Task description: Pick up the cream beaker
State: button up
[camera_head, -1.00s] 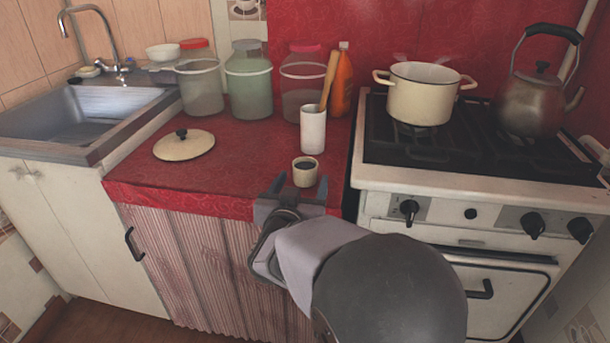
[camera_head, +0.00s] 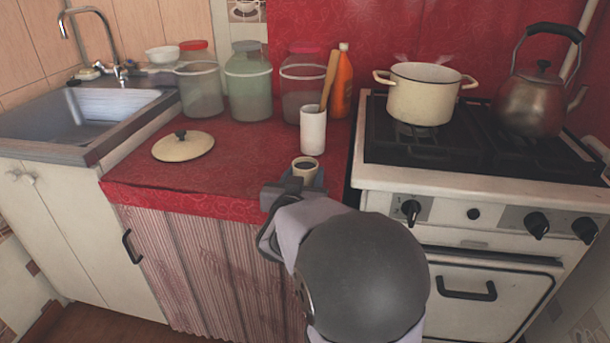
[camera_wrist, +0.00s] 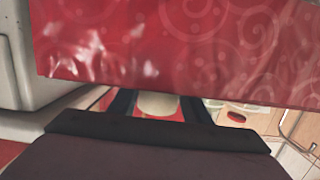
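The cream beaker (camera_head: 305,166) is a small, short cup with a dark inside, upright near the front edge of the red counter. My gripper (camera_head: 294,183) is low at that edge, its fingers reaching to either side of the beaker. In the wrist view the pale beaker (camera_wrist: 158,104) shows between the two dark fingers (camera_wrist: 160,108). The fingers look spread; whether either touches the beaker is not clear. The beaker's lower front is hidden behind my gripper in the head view.
A taller white cup (camera_head: 313,133) with a wooden utensil stands just behind the beaker. A pot lid (camera_head: 183,146) lies to the left. Several jars and an orange bottle (camera_head: 342,83) line the back. The stove (camera_head: 480,180) with a pot (camera_head: 421,95) and kettle (camera_head: 540,97) is right.

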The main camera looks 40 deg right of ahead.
jog(key=shift+c, duration=1.1)
